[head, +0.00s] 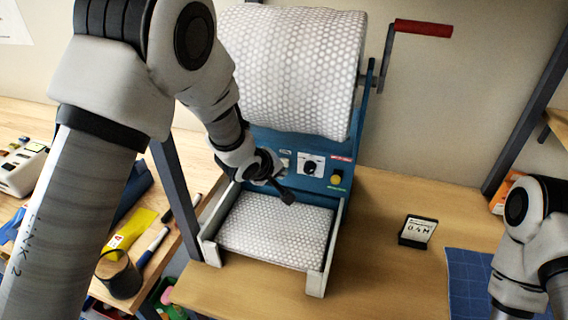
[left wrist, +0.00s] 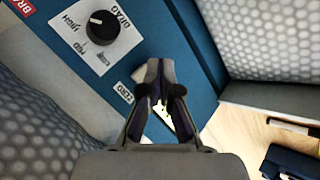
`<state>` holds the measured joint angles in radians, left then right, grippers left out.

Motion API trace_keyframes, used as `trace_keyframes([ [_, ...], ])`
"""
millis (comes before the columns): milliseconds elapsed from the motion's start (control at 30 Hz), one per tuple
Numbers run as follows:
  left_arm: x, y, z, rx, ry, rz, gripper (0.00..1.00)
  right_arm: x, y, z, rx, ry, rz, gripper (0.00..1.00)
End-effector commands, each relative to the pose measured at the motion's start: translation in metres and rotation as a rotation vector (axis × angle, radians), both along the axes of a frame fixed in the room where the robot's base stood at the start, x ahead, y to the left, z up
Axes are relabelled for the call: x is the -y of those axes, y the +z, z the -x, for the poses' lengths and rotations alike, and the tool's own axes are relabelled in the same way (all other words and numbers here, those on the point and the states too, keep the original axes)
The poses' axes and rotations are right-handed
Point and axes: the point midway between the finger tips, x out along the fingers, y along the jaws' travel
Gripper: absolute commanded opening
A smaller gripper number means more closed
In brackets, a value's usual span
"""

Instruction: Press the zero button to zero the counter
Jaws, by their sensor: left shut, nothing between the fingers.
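A blue machine panel (head: 262,142) sits below a roll of bubble wrap. In the left wrist view the blue panel (left wrist: 185,35) carries a small white ZERO label (left wrist: 124,92), just left of my left gripper's fingers. The zero button itself is not clearly seen; the fingers may cover it. The counter's reading cannot be made out. My left gripper (head: 288,197) is shut and empty in front of the panel, above the bubble-wrap tray. In the wrist view its closed fingertips (left wrist: 154,66) point at the panel; contact cannot be told.
A dial (head: 309,168) and a yellow button (head: 336,178) are right of my left gripper. A red-handled crank (head: 423,28) sticks out at right. A blue mat (head: 470,285) lies near my right arm.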

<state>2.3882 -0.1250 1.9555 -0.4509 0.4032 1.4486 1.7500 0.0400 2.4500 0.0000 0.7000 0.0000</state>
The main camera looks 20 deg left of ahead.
Motion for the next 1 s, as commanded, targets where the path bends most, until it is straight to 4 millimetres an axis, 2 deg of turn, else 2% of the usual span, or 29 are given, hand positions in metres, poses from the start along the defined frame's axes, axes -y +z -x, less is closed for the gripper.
trace_keyframes([
  [533,-0.001,0.000,0.047,-0.001,0.000,0.000,0.00,0.000,-0.002,0.000,0.000,0.000,0.000,0.40],
  [1000,-0.002,0.000,0.050,0.000,0.000,0.000,0.00,0.000,-0.002,0.000,0.000,0.000,0.000,0.40],
])
